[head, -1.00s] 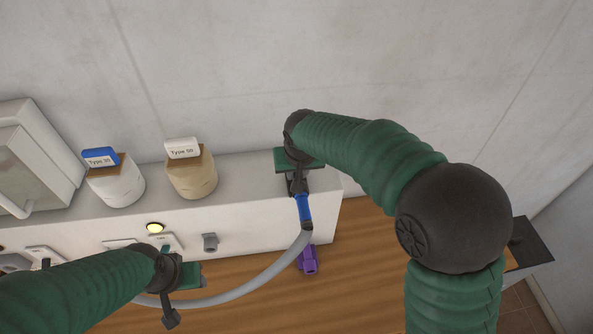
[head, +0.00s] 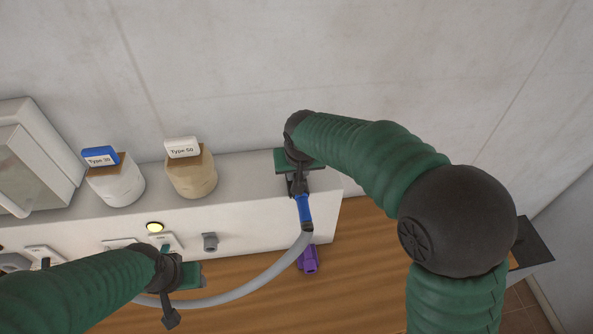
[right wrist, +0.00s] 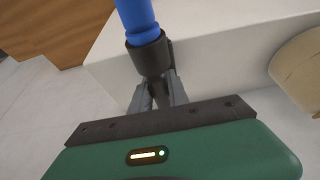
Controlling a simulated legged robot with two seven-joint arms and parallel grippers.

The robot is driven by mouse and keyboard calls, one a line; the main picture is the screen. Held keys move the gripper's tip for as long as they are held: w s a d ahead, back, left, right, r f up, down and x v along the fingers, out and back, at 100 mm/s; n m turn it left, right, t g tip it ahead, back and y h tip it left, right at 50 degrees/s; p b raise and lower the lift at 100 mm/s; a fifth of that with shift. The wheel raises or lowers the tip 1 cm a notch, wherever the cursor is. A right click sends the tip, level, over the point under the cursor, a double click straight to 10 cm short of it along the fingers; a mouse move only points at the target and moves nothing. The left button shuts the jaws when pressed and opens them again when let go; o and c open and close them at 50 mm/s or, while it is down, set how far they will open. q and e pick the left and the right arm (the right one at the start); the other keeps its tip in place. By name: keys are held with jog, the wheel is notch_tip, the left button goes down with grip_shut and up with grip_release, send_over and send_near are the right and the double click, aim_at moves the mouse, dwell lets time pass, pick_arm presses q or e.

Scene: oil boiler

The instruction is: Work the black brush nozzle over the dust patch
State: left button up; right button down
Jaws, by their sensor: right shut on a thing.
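My right gripper (head: 297,186) is above the right end of the white ledge and is shut on the black end of a blue hose handle (head: 304,209). In the right wrist view the black nozzle (right wrist: 150,58) sits between the grey fingers, at the end of the blue handle (right wrist: 138,18). A grey hose (head: 262,283) runs from the handle down and left behind my left gripper (head: 170,318). My left gripper hangs low in front of the white front; its finger opening is unclear. I cannot make out a dust patch; the brush tip is hidden.
On the white ledge (head: 240,172) stand two jars, one with a blue label (head: 100,156) and one with a white label (head: 184,148). A purple piece (head: 308,260) lies on the wooden surface (head: 350,270). A grey fitting (head: 210,242) and a lit yellow lamp (head: 155,227) are on the front.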

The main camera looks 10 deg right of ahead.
jog(key=shift+s+f, duration=0.1)
jog(key=shift+s, duration=0.35)
jog(key=shift+w+r+p, duration=0.2)
jog(key=shift+w+p, duration=0.15)
jog(key=shift+w, duration=0.4)
jog(key=shift+w+p, duration=0.3)
jog(key=shift+w, duration=0.1)
jog(key=shift+w+f, duration=0.1)
jog(key=shift+w, duration=0.05)
jog(key=shift+s+f+b, duration=0.15)
jog(key=shift+s+b, duration=0.2)
jog(key=shift+b, duration=0.05)
jog(key=shift+s+b, duration=0.3)
jog(key=shift+s, duration=0.7)
jog(key=shift+w+r+p, duration=0.2)
jog(key=shift+w+p, duration=0.1)
jog(key=shift+w+f+p, duration=0.15)
jog(key=shift+w+p, duration=0.2)
jog(key=shift+w, duration=0.6)
jog(key=shift+s+f+b, duration=0.1)
jog(key=shift+s+b, duration=0.4)
jog(key=shift+s, duration=0.7)
jog(key=shift+w+r+p, duration=0.35)
jog(key=shift+w, duration=0.05)
jog(key=shift+w+f, duration=0.15)
jog(key=shift+w, duration=0.2)
